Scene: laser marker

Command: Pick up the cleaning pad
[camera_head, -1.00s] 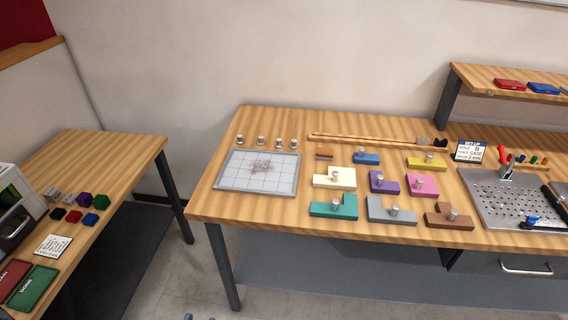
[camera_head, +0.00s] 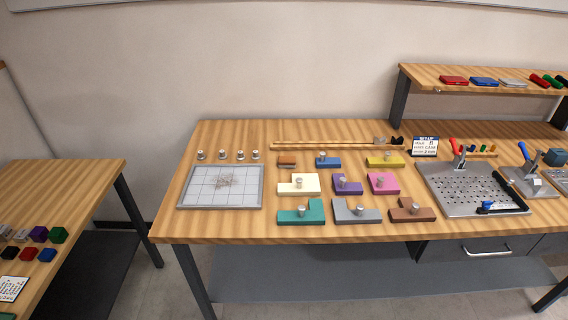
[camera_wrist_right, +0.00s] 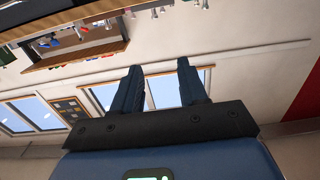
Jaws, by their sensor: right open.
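I cannot tell for sure which object is the cleaning pad. A small orange-brown block (camera_head: 287,161) with no clear knob lies at the back of the group of coloured blocks, right of a grey-framed white grid board (camera_head: 186,201). The board carries a grey-brown smudge (camera_head: 226,182) near its middle. My right gripper (camera_wrist_right: 159,66) shows only in the right wrist view. Its two dark blue fingers are apart with nothing between them, and it points at the room's wall and windows, away from the table. My left gripper is not in view.
Several knobbed blocks, such as a teal one (camera_head: 301,215), stand right of the board. Small metal weights (camera_head: 227,155) line its back. A long wooden rod (camera_head: 325,146) lies behind. A perforated metal plate (camera_head: 450,196) is at the right. The table's (camera_head: 240,228) front strip is clear.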

